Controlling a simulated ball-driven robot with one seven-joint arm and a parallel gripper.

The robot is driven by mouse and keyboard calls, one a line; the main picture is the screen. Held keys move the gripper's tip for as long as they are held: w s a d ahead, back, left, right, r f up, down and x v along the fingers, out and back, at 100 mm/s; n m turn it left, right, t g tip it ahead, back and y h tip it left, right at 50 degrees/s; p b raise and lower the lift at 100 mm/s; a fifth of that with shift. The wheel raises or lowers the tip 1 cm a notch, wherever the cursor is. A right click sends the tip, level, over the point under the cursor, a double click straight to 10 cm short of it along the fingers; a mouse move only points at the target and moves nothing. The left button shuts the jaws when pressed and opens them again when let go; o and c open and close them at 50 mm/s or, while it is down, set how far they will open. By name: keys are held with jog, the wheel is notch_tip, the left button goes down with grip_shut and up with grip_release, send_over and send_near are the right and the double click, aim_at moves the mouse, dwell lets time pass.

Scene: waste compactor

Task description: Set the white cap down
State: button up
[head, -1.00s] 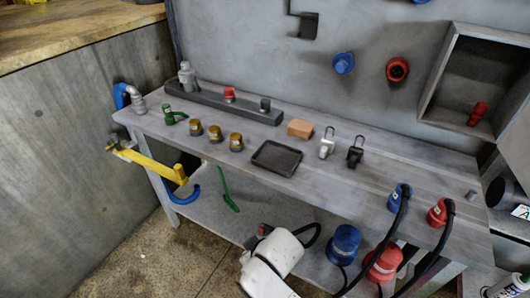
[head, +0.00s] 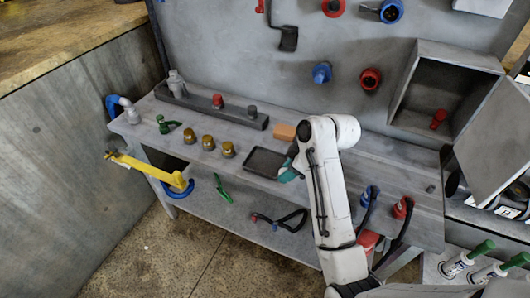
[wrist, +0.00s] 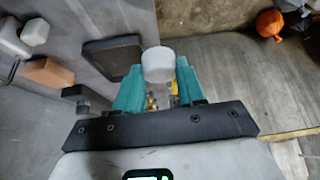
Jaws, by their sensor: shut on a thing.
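My gripper (wrist: 158,85) has teal fingers and is shut on the white cap (wrist: 158,63), which shows between the fingertips in the wrist view. In the head view my gripper (head: 287,172) is beside the right end of the black tray (head: 262,161) on the grey workbench. The cap cannot be made out there. The tray looks empty. I cannot tell the cap's exact height over the bench.
An orange block (head: 285,131) lies behind the tray. Several brass fittings (head: 208,142) stand to its left. Blue (head: 369,195) and red (head: 402,207) plugs with black cables stand at the right. An open box (head: 420,122) hangs on the back panel.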

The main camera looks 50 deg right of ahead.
jog(key=s+d+r+n+p, duration=0.1)
jog(key=d+r+p, duration=0.15)
jog(key=r, duration=0.35)
jog(key=shift+n+y, duration=0.3)
jog(key=w+f+b, duration=0.3)
jog(key=w, duration=0.1)
jog(key=w+d+f+b, duration=0.1)
jog(key=w+f+b, duration=0.1)
jog(key=w+f, duration=0.1)
jog(key=w+f+b, duration=0.3)
jog(key=w, duration=0.2)
jog(key=shift+w+d+b, duration=0.15)
jog(key=shift+d+b, duration=0.2)
jog(key=shift+d, duration=0.05)
jog(key=shift+w+f, duration=0.55)
jog(key=shift+f, duration=0.1)
jog(key=shift+f+p, duration=0.4)
jog(key=shift+f, duration=1.1)
jog(key=shift+f, duration=0.1)
jog(key=o, duration=1)
